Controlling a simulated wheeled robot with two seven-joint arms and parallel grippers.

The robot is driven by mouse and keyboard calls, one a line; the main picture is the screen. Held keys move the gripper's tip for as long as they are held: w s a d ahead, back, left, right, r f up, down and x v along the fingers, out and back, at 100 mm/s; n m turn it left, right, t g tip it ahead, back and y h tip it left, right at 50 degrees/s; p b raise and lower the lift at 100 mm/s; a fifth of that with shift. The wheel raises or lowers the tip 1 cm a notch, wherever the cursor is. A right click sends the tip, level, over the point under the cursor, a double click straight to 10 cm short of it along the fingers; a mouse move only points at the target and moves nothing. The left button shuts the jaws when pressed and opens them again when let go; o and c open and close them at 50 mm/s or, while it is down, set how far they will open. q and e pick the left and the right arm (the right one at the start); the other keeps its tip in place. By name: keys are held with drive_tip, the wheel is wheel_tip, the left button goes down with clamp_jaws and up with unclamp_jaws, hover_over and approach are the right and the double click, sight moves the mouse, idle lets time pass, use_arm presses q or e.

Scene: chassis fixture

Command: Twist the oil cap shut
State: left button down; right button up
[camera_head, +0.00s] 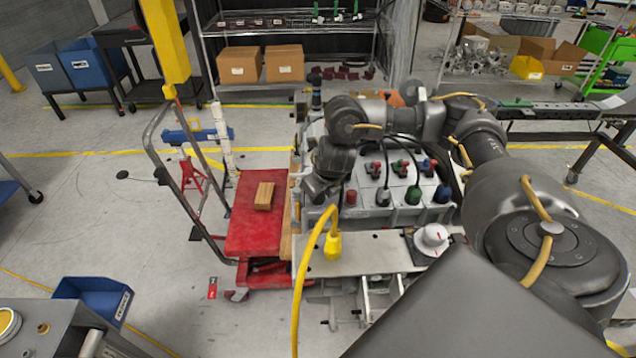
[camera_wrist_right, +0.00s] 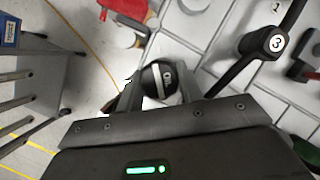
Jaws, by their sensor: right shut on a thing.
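The black oil cap (camera_wrist_right: 160,80) with a white lettered band shows in the right wrist view, between the two fingers of my right gripper (camera_wrist_right: 158,88). The fingers are shut on it from both sides. In the head view my right gripper (camera_head: 317,192) points down at the left end of the light grey chassis fixture (camera_head: 350,258), and the cap is hidden there. Whether the cap sits fully flush cannot be told. My left gripper is not in view.
Black, green and blue caps (camera_head: 413,195) and small red-handled parts stand on the fixture, right of my gripper. A yellow cable (camera_head: 302,262) hangs in front. A red cart (camera_head: 250,225) with a wooden block (camera_head: 264,196) is at the left. A white round knob (camera_head: 432,238) is front right.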

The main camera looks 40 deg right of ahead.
drive_tip(key=shift+m+h+p, duration=0.3)
drive_tip(key=shift+m+p, duration=0.3)
drive_tip(key=shift+p, duration=0.2)
drive_tip(key=shift+f, duration=0.1)
drive_tip(key=o, duration=1.2)
drive_tip(key=shift+d, duration=0.1)
drive_tip(key=shift+o, duration=0.2)
